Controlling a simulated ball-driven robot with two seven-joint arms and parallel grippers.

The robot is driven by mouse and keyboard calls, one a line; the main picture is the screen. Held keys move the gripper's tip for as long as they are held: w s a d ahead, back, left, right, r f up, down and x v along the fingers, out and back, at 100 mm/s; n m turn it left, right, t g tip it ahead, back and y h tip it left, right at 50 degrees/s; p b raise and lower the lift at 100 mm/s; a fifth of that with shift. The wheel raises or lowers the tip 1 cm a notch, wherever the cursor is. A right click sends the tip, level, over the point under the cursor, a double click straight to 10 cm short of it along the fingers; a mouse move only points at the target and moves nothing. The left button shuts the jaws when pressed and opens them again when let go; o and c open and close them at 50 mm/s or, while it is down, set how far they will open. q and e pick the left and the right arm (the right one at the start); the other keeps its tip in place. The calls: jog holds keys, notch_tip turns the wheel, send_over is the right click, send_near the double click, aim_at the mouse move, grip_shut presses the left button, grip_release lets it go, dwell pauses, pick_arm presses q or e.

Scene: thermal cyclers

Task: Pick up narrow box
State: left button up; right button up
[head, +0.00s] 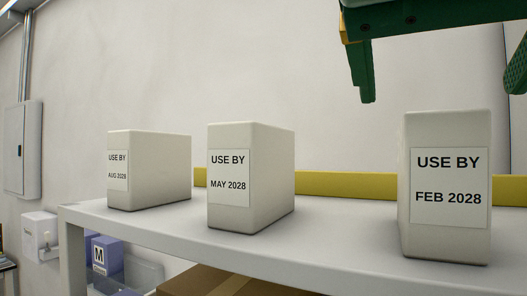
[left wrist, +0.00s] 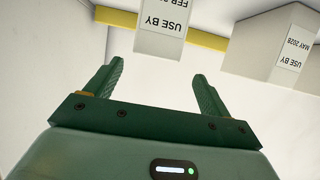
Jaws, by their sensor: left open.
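Three pale boxes stand upright on a white shelf (head: 330,236). The left box (head: 160,165) is labelled USE BY AUG 2028. The middle box (head: 270,175) reads MAY 2028, and the right box (head: 447,130) reads FEB 2028. My left gripper (head: 441,95) is open and empty, with its green fingers above the FEB 2028 box. In the left wrist view, which shows the scene upside down, that box (left wrist: 160,45) is beyond the open fingers (left wrist: 157,72), apart from them. The MAY box (left wrist: 262,45) is to its right there. My right gripper is not in view.
A yellow strip (head: 345,185) runs along the shelf's back. Clear gaps separate the boxes. Below the shelf are a brown carton (head: 225,283) and a blue box marked M (head: 107,255). A grey wall cabinet (head: 22,150) is at the far left.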

aim_at(437, 112)
pick_arm(q)
jog(key=x, duration=0.3)
jog(key=shift+w+d+p, duration=0.15)
jog(key=shift+w+p, duration=0.1)
jog(key=shift+p, duration=0.05)
jog(key=shift+w+d+p, duration=0.2)
jog(key=shift+d+p, duration=0.05)
jog(key=shift+p, duration=0.1)
jog(key=p+x, duration=0.2)
jog(key=x, duration=0.1)
jog(key=shift+w+d, duration=0.15)
jog(key=shift+d, duration=0.3)
jog(key=shift+w+d+f, duration=0.2)
jog(key=shift+w+f, duration=0.05)
jog(key=shift+w, duration=0.1)
jog(key=shift+s+a, duration=0.15)
jog(key=c, duration=0.4)
jog(key=shift+s, duration=0.1)
jog(key=c, duration=1)
jog(key=shift+r, duration=0.1)
jog(key=shift+c, duration=0.8)
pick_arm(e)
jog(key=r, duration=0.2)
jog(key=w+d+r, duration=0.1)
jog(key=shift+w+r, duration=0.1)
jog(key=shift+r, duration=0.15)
